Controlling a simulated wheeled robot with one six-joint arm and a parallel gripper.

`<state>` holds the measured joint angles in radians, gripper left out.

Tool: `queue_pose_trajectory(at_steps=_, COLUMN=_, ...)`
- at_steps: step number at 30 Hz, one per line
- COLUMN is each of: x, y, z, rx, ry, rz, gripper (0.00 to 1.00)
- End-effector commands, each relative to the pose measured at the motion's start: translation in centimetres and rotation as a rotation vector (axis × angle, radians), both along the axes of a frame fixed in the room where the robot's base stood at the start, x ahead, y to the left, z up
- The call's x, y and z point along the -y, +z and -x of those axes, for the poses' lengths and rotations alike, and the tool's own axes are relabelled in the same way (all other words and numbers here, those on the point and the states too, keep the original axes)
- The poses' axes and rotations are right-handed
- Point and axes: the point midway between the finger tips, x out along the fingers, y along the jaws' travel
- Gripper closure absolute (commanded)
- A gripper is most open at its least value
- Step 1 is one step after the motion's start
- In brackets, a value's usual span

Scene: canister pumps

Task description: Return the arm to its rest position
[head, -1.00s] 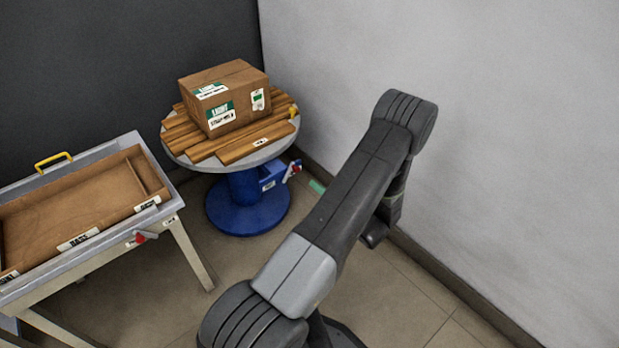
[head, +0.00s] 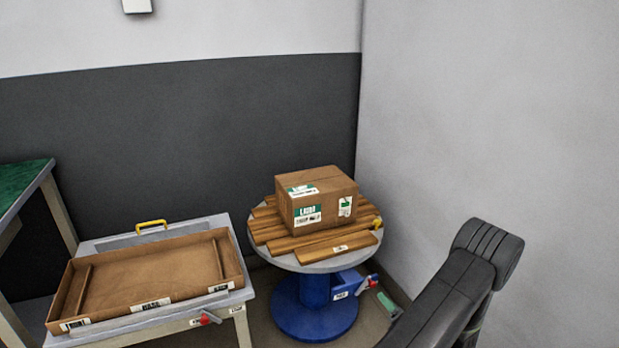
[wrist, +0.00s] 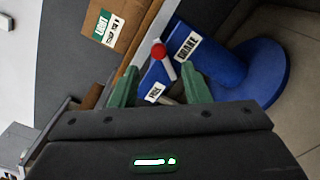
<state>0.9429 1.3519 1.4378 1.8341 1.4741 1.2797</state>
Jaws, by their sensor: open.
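My arm (head: 447,300) rises at the lower right of the head view, its upper joint right of the round table. My gripper (wrist: 160,68) shows in the wrist view as two green fingers set apart, with nothing held between them. Beyond the fingers are a blue pedestal (wrist: 262,75) and a red-knobbed lever (wrist: 158,52). In the head view a small green piece (head: 388,304), which looks like a fingertip, shows beside the pedestal; the rest of the gripper is hidden behind the arm or out of frame.
A round table (head: 291,264) on a blue pedestal bears wooden planks (head: 335,248) and a cardboard box (head: 318,200). Left of it, a bench holds a shallow brown tray (head: 150,272). A green-topped table (head: 22,188) stands far left. A pale wall (head: 520,130) rises close behind my arm.

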Motion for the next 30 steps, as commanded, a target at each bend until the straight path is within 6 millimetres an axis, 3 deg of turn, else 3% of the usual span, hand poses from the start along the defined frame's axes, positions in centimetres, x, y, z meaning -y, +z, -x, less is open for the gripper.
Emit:
queue_pose_trajectory(at_steps=6, x=-1.6, y=-0.1, z=-4.2, rx=0.002, ry=0.003, rz=0.002, gripper=0.57)
queue_pose_trajectory(at_steps=13, x=-2.7, y=0.0, z=-7.2, rx=0.002, ry=0.003, rz=0.001, gripper=0.57)
queue_pose_trajectory(at_steps=18, x=-3.0, y=0.0, z=-8.1, rx=0.002, ry=0.001, rz=0.000, gripper=0.57)
queue_pose_trajectory(at_steps=30, x=-2.9, y=0.1, z=-7.8, rx=0.004, ry=0.000, rz=0.007, gripper=0.57)
